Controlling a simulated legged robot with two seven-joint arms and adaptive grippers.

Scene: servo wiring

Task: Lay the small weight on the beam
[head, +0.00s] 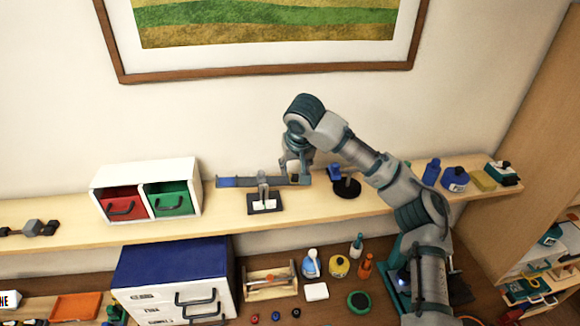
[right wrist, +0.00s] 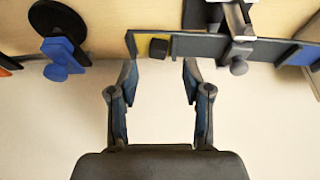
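The beam (head: 240,182) is a dark bar on a stand with a black base (head: 265,207) on the wooden shelf. Its left end is blue in the head view. In the right wrist view the beam (right wrist: 200,47) has a yellow end, and a small dark block (right wrist: 159,48), which looks like the small weight, rests on that end. My right gripper (head: 296,171) is over the beam's right end. My left gripper is not in view.
A blue item on a black round base (head: 347,188) stands just right of the beam. A white box with red and green drawers (head: 180,171) stands to the left. A lower bench holds a blue-topped cabinet (head: 175,260).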

